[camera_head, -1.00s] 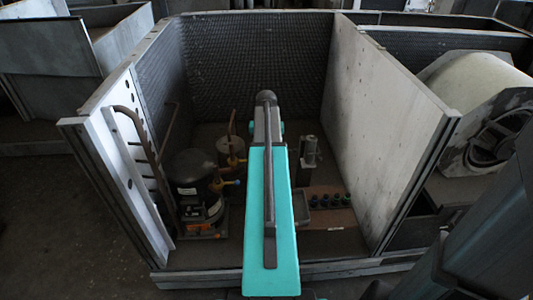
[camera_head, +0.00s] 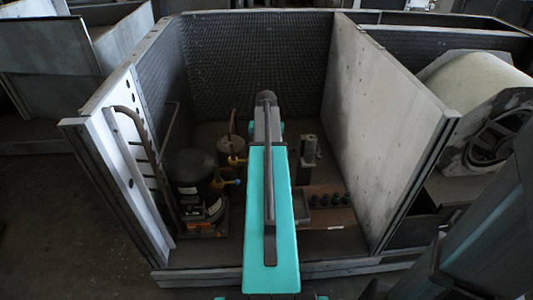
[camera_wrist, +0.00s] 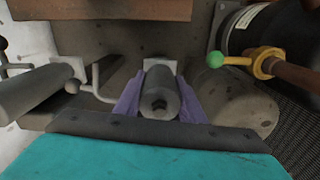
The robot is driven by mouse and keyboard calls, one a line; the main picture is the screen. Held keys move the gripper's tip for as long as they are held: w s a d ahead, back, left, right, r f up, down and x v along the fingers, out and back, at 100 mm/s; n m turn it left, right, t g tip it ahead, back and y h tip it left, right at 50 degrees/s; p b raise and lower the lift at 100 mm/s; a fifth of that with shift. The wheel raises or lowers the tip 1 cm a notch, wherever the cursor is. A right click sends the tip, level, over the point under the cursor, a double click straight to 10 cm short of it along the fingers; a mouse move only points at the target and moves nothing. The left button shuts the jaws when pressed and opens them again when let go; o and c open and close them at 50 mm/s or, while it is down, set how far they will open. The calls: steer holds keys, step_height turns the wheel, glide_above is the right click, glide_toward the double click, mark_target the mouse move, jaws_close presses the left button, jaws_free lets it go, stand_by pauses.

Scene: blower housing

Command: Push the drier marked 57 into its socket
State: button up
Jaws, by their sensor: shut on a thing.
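In the wrist view my gripper (camera_wrist: 160,108) has its purple fingers shut on both sides of a grey cylinder (camera_wrist: 160,84), which appears to be the drier. A dark round opening shows in its near end. No number 57 is legible on it. A pale block (camera_wrist: 163,64) shows at its far end; I cannot tell whether this is the socket or whether the cylinder is seated in it. In the head view my own teal arm hides the gripper and the held cylinder.
A black compressor (camera_head: 193,176) and a round tank (camera_head: 231,152) stand left of my arm. A yellow valve with a green knob (camera_wrist: 208,60) is close right in the wrist view. An upright cylinder (camera_head: 309,152) and a board with several dark knobs (camera_head: 330,200) lie right. Housing walls enclose them.

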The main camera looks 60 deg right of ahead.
stand_by(0.3)
steer(key=o, duration=1.9)
steer(key=shift+r, duration=0.15)
steer(key=shift+r+p, duration=2.95)
steer(key=shift+r, duration=0.4)
